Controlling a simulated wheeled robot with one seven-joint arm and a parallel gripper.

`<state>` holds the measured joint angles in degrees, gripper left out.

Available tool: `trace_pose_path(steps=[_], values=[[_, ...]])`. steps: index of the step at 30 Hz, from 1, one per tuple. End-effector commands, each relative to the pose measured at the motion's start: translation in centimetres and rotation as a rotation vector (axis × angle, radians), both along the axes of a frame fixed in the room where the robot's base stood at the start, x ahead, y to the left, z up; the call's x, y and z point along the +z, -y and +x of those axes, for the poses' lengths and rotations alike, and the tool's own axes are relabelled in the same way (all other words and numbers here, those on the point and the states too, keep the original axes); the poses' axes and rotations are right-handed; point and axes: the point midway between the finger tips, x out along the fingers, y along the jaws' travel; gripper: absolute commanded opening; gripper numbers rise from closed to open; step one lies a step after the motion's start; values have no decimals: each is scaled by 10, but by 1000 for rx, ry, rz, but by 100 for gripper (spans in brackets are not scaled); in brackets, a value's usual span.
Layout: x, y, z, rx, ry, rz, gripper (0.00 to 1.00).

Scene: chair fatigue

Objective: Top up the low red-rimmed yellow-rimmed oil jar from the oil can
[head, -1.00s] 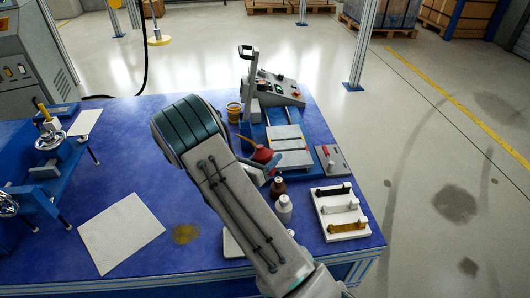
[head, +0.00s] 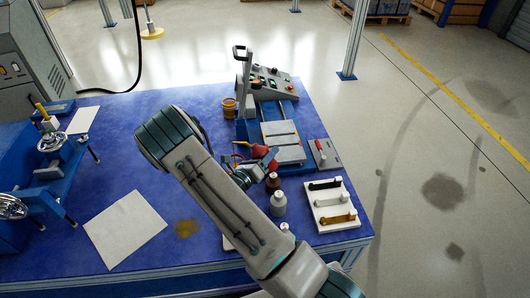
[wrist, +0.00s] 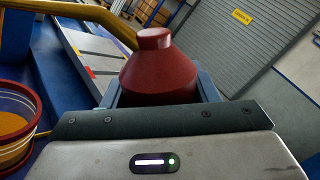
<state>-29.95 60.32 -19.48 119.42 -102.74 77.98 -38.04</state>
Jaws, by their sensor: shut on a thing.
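The oil can (head: 259,151), red and cone-shaped with a yellow spout, is in my gripper (head: 255,166) above the blue table. In the wrist view, the can (wrist: 158,75) stands between the two fingers of my gripper (wrist: 158,94), which are shut on it. Its spout curves away to the upper left; where its tip ends is out of that view. In the head view my arm hides part of this area.
A yellow jar (head: 229,108) stands farther back, beside a control box (head: 268,80). A grey-topped blue stand (head: 282,142), dark bottle (head: 273,181), grey bottle (head: 278,204) and white sample tray (head: 332,205) lie to the right. A white sheet (head: 125,230) lies at left front.

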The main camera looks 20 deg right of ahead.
Motion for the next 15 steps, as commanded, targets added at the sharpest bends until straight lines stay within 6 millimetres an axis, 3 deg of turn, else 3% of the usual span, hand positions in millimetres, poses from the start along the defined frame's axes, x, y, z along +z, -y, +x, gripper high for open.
trace_pose_path(steps=[15], values=[[9,1,-1,0,-62,-51,17]])
